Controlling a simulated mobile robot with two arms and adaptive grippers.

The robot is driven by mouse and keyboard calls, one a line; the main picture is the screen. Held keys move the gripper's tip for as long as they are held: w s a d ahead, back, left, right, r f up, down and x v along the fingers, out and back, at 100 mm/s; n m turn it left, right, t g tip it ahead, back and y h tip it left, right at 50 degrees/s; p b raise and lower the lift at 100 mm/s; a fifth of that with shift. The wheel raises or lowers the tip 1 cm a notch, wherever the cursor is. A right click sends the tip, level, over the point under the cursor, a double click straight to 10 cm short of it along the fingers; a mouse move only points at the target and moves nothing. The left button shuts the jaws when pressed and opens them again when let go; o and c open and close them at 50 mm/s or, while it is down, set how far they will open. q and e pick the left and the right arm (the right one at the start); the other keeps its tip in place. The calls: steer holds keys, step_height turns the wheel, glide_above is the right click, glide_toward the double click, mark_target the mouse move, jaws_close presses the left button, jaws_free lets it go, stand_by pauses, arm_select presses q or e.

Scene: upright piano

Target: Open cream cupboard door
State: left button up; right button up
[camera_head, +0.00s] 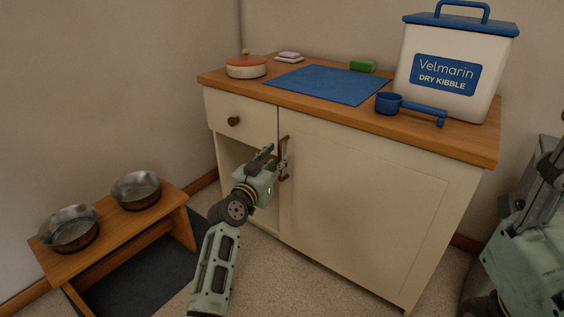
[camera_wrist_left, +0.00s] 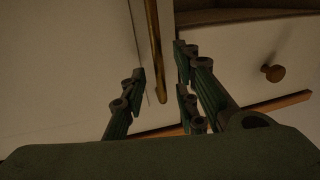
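The cream cupboard door (camera_head: 365,215) is the wide right-hand front of the cabinet and looks shut. Its upright brass handle (camera_head: 285,158) is near the door's left edge. My left gripper (camera_head: 274,160) is at the handle. In the left wrist view, the open fingers (camera_wrist_left: 160,80) stand apart on either side of the brass bar (camera_wrist_left: 156,50), with gaps showing. I cannot tell how deep the bar sits between them. Part of my right arm (camera_head: 530,245) shows at the right edge; its finger state is unclear.
Left of the door are a drawer with a round knob (camera_head: 233,121) and an open niche (camera_head: 235,157). A kibble bin (camera_head: 455,95), blue scoop (camera_head: 410,106), blue mat (camera_head: 325,84) and red-lidded pot (camera_head: 246,66) stand on top. A bowl stand (camera_head: 120,232) is at left. Floor before the door is clear.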

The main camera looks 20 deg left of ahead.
arm_select(q)
steer(key=shift+w+d+b, duration=0.15)
steer(key=shift+w+b, duration=0.1)
steer(key=shift+w, duration=0.5)
steer(key=shift+w+d+b, duration=0.1)
steer(key=shift+w+b, duration=0.1)
steer(key=shift+w, duration=0.5)
steer(key=shift+c, duration=0.3)
jaws_close()
